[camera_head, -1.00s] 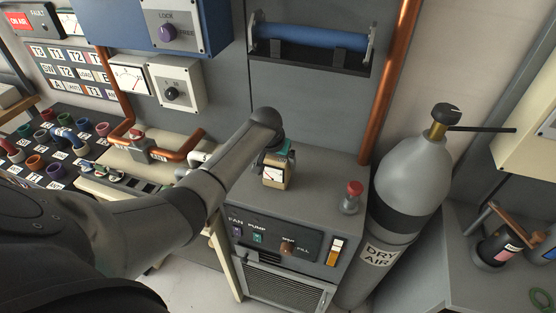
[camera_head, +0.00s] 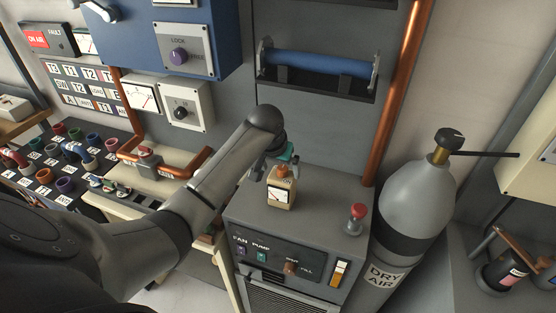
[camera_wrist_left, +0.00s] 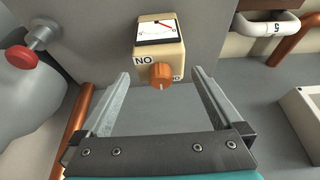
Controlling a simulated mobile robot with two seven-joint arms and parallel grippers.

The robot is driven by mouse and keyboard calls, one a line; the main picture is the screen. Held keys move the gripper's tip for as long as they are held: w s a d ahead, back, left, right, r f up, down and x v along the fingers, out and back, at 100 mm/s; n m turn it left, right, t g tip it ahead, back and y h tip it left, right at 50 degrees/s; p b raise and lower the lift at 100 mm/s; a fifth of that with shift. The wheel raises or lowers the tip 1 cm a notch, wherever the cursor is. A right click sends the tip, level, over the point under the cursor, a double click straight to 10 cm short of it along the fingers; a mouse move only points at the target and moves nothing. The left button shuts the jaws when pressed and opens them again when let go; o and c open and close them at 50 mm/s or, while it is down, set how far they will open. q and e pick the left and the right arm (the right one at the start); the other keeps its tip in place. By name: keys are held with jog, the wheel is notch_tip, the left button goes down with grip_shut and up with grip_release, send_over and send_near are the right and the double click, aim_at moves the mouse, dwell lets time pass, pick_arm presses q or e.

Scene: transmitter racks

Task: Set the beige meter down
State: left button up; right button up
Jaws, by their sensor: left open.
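The beige meter (camera_head: 281,194) stands upright on the grey top of the cabinet (camera_head: 318,213) in the head view, with its dial facing the front and an orange knob on it. In the left wrist view the meter (camera_wrist_left: 161,47) shows its dial, the letters "NO" and the orange knob (camera_wrist_left: 161,76). My left gripper (camera_head: 286,158) is just behind and above the meter in the head view. In the left wrist view the left gripper (camera_wrist_left: 160,84) is open, its fingers apart and clear of the meter's sides. My right gripper is not in view.
A red knob (camera_head: 357,212) stands at the cabinet's right. A grey dry air cylinder (camera_head: 415,195) stands beside it, and a copper pipe (camera_head: 393,100) runs up behind. A blue handle (camera_head: 316,63) is on the wall above. The cabinet top around the meter is mostly clear.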

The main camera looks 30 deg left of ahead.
pick_arm(q)
jog(key=shift+v, duration=1.75)
